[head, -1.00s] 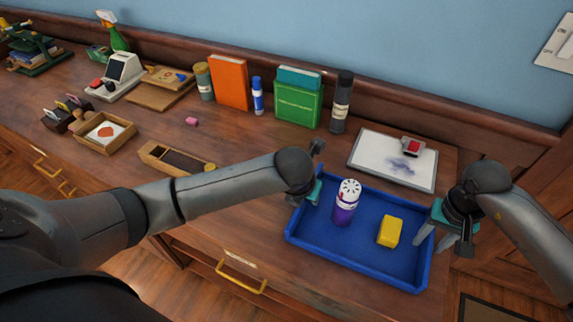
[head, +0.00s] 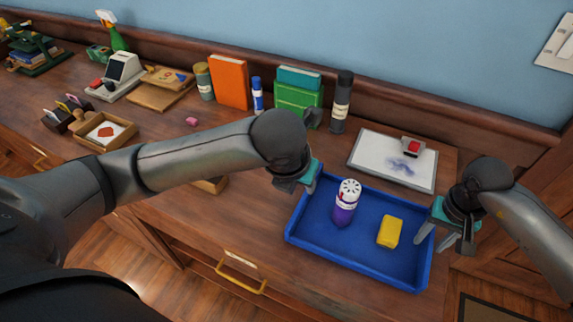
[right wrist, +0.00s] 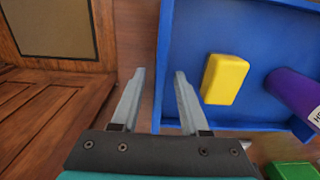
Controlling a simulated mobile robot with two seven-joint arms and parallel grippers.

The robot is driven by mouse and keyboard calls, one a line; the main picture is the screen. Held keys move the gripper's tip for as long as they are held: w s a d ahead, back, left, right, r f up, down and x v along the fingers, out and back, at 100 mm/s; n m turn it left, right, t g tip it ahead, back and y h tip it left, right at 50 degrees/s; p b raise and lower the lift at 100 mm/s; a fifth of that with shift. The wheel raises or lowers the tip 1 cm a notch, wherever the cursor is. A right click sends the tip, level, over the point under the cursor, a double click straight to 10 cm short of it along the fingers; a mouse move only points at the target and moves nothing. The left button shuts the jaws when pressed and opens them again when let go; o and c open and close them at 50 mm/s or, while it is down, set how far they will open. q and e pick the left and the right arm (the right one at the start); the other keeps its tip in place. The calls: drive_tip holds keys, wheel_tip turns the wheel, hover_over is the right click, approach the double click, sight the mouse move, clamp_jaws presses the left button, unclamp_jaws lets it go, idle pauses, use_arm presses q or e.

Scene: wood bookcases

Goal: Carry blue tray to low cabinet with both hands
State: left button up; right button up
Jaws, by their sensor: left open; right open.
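The blue tray (head: 335,254) lies on the wooden counter near its front right edge. A purple bottle with a white cap (head: 345,208) stands in it, and a yellow block (head: 389,232) lies in it; the block also shows in the right wrist view (right wrist: 225,79). My left gripper (head: 312,184) is open at the tray's back left corner; whether it touches the rim I cannot tell. My right gripper (head: 443,240) is open at the tray's right side. In the right wrist view its open fingers (right wrist: 158,95) straddle the tray's side wall (right wrist: 164,70), with one finger on each side.
A whiteboard (head: 380,160) with a red-topped eraser (head: 411,147) lies behind the tray. A dark bottle (head: 341,103), a green box (head: 292,100) and an orange book (head: 229,82) stand along the back. A wooden cabinet (head: 500,250) is at the right.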

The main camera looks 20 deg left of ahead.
wheel_tip(320, 180, up, 12)
drive_tip(key=shift+f, duration=0.25)
idle(0.4)
drive_tip(key=shift+s, duration=0.1)
